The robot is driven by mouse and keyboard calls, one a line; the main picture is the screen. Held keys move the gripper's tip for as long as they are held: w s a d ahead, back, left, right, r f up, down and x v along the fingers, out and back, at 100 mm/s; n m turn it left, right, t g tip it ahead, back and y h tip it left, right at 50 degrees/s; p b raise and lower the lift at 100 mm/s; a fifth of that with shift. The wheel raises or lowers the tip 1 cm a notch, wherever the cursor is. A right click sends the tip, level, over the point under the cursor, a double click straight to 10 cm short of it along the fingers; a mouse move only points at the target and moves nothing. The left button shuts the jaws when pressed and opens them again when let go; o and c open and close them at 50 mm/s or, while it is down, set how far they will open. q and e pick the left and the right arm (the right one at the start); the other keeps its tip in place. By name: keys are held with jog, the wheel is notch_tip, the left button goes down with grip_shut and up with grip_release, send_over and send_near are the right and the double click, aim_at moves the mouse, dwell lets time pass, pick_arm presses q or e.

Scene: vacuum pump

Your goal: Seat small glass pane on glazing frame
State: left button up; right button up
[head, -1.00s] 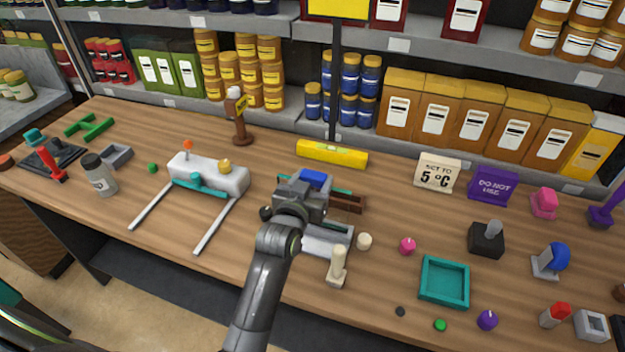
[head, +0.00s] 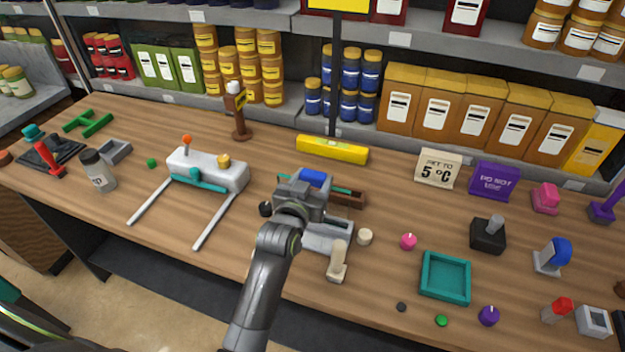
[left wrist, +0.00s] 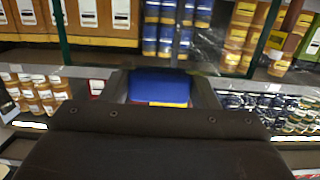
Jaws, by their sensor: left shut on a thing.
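My left gripper (head: 312,180) is over the middle of the table and shut on a blue piece (head: 316,176). The blue piece also shows between the fingers in the left wrist view (left wrist: 158,86), with a thin yellow and red edge below it. I cannot clearly make out a clear glass pane. Behind the gripper is a brown piece with a teal strip (head: 345,198), partly hidden by it. A grey base (head: 328,238) lies just right of my wrist, partly hidden. Which of these is the glazing frame I cannot tell. My right gripper is not in view.
A white device with two rails (head: 208,170) stands left. A cream lever (head: 338,262) and knob (head: 364,237) stand right of my arm. A yellow level (head: 332,149) lies behind. A teal tray (head: 446,277) is at right.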

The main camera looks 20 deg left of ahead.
pick_arm(q)
jog(key=shift+f, duration=0.8)
dwell(1.0)
jog(key=o, duration=1.7)
jog(key=shift+o, duration=0.2)
jog(key=shift+f, duration=0.15)
jog(key=shift+r+p, duration=4.35)
jog(key=shift+r, duration=0.3)
